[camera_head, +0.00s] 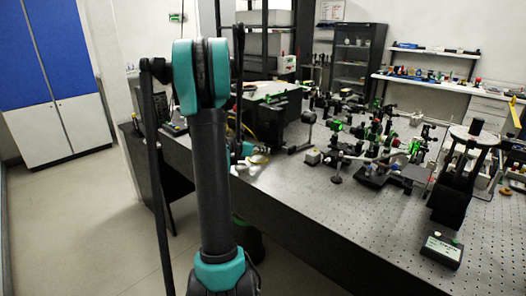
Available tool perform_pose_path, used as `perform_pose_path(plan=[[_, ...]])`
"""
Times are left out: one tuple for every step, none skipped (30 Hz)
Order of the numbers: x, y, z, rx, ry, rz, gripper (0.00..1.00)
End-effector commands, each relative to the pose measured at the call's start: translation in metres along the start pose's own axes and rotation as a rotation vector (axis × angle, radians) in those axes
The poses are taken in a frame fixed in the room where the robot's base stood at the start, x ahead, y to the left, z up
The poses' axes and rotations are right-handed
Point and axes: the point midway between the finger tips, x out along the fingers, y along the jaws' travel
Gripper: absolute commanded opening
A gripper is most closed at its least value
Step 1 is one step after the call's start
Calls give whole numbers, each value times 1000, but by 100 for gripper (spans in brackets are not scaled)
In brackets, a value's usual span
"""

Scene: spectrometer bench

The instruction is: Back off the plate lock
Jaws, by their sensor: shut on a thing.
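My arm rises in the foreground, and its far part runs down behind the elbow to a teal wrist at the bench's left edge. My gripper (252,160) shows only in part there, small and pale beside the wrist. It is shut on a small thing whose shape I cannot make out. I cannot pick out the plate lock with certainty at this size, and my arm hides part of that area.
The perforated optical bench (330,225) fills the right, its front clear. Several optical mounts (375,140) crowd its middle. A black stand (455,190) with a round top and a small labelled box (441,250) are at the right. A blue-and-white cabinet (50,80) stands left; floor is open there.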

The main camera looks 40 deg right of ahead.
Motion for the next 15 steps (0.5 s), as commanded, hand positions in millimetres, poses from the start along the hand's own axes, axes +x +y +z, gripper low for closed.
perform_pose_path(plan=[[0,2,0,-42,0,-16,0],[0,3,0,-68,0,-27,0],[0,3,0,-103,0,-42,0],[0,4,0,-130,-1,-52,0],[0,4,0,-156,0,-64,0],[0,4,-1,-189,0,-77,0],[0,4,-1,-213,0,-88,0],[0,5,-1,-238,-1,-98,0],[0,6,-1,-269,0,-111,0],[0,6,-1,-291,0,-120,0],[0,6,-1,-313,0,-128,0],[0,6,-1,-341,0,-140,0],[0,7,-1,-361,-1,-149,0],[0,7,-1,-380,-1,-156,0],[0,8,-2,-403,0,-166,0]])
